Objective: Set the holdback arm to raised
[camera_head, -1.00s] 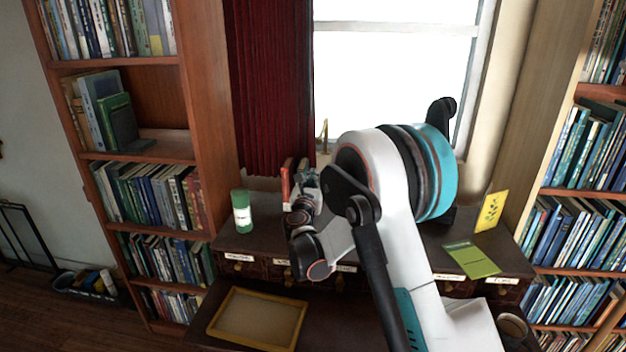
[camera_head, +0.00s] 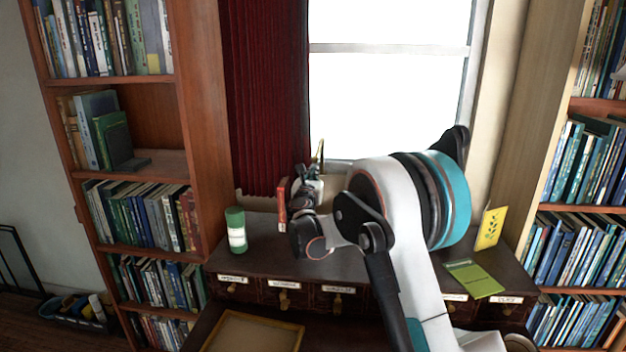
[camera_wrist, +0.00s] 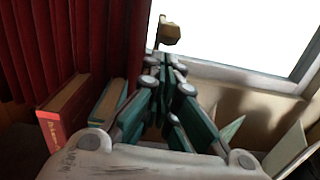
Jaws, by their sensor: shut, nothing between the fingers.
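A small brass piece, seemingly the holdback arm (camera_head: 320,153), stands by the window's lower left corner, beside the red curtain (camera_head: 265,100). In the wrist view a brownish brass block (camera_wrist: 170,35) shows just beyond my fingertips, against the bright window. Whether it is raised or lowered I cannot tell. My gripper (camera_head: 308,172) is shut and empty, just below the brass piece in the head view. In the wrist view the closed fingers (camera_wrist: 165,62) point at it; contact cannot be made out. My arm hides part of the cabinet top.
A red book (camera_head: 282,200) stands near my gripper, with another book (camera_wrist: 108,100) beside it in the wrist view. A green-and-white can (camera_head: 236,230) stands on the left of the drawer cabinet. A yellow card (camera_head: 490,228) and a green booklet (camera_head: 474,278) are at right.

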